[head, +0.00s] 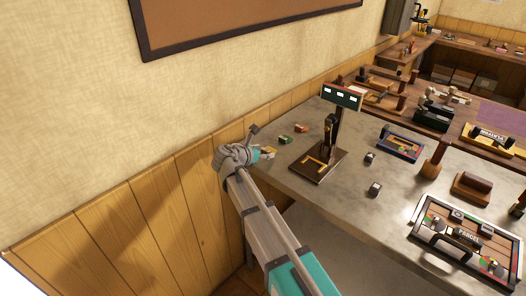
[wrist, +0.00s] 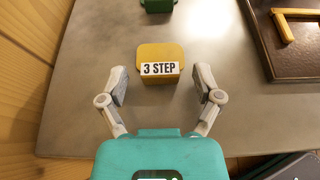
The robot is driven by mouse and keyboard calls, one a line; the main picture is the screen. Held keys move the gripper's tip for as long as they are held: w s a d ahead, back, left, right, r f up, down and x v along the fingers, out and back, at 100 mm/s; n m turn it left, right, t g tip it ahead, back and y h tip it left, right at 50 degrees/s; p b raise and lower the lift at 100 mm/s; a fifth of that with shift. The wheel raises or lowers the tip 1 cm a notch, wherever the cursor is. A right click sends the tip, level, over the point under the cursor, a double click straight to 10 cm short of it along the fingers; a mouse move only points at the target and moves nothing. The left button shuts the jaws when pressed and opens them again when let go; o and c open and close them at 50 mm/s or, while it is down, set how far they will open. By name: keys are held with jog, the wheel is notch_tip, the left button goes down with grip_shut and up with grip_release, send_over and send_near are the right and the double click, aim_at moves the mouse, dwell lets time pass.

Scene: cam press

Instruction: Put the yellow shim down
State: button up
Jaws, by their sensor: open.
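The yellow shim (wrist: 160,55) carries a white label reading "3 STEP" and rests on the grey table top (wrist: 200,125). It shows in the wrist view ahead of my gripper (wrist: 161,90), between and slightly beyond the fingertips. My gripper is open, with a finger on each side and neither touching the shim. In the head view my gripper (head: 257,146) is at the table's left edge by the wall, and the yellow shim (head: 269,153) is small and partly hidden there.
A green block (head: 285,139) and a red block (head: 300,129) lie beyond the shim. A dark press (head: 318,163) with a yellow frame on its base stands to the right. The wood-panelled wall (head: 180,195) is close on the left. A labelled tray (head: 465,240) lies front right.

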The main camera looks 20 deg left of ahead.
jog(key=shift+r, duration=0.2)
jog(key=shift+s+a+r+p, duration=0.1)
jog(key=shift+s+p, duration=0.1)
jog(key=shift+p, duration=0.1)
jog(key=p+v, duration=0.4)
jog(key=v, duration=0.7)
jog(key=shift+s+a, duration=0.15)
